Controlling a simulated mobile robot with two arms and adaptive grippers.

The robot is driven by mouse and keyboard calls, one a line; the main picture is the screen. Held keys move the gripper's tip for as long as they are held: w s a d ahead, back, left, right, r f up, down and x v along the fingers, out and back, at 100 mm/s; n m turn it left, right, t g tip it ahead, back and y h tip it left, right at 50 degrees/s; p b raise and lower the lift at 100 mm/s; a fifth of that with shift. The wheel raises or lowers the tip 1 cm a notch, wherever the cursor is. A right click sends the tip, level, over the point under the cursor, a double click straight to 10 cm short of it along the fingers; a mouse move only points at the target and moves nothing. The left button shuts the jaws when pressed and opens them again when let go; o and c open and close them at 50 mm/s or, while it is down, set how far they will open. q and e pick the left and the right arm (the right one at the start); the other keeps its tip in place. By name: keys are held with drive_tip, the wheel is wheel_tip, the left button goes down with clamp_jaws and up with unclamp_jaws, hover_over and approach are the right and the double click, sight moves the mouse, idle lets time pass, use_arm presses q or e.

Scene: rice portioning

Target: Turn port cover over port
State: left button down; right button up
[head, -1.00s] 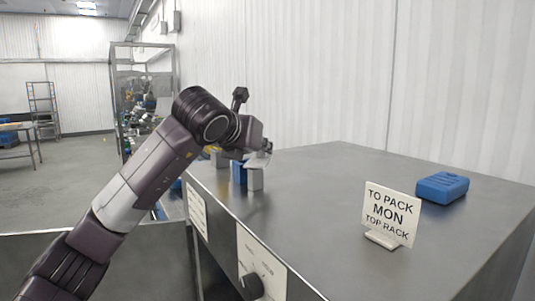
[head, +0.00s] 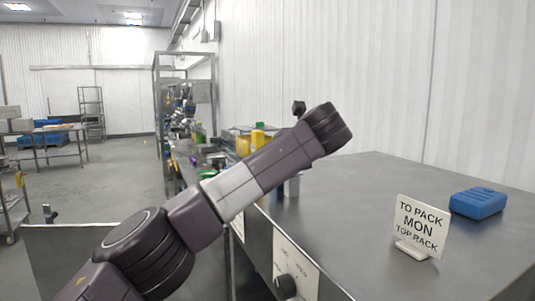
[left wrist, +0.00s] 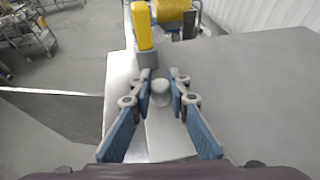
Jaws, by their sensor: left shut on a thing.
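In the left wrist view my left gripper (left wrist: 161,82) has its blue-padded fingers on either side of a small grey round-topped knob (left wrist: 160,90), and is shut on it. The knob stands over a pale metal surface (left wrist: 168,139). I cannot tell whether it belongs to the port cover, and no port opening can be made out. In the head view my left arm reaches over the left edge of the steel counter (head: 366,207) and hides most of the gripper; a small grey piece shows below the arm. My right gripper is not in view.
A yellow handle (left wrist: 141,25) on a grey base stands just beyond the knob. A white sign (head: 421,224) and a blue block (head: 477,203) stand on the counter's right. A dark dial (head: 286,286) sits on the front panel. The counter's middle is clear.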

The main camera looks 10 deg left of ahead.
use_arm(q)
drive_tip(key=shift+a, duration=0.1)
drive_tip(key=shift+n+y, duration=0.3)
drive_tip(key=c, duration=1.8)
unclamp_jaws()
drive_tip(key=shift+s, duration=0.1)
drive_tip(key=v, duration=1.2)
drive_tip(key=shift+r, duration=0.15)
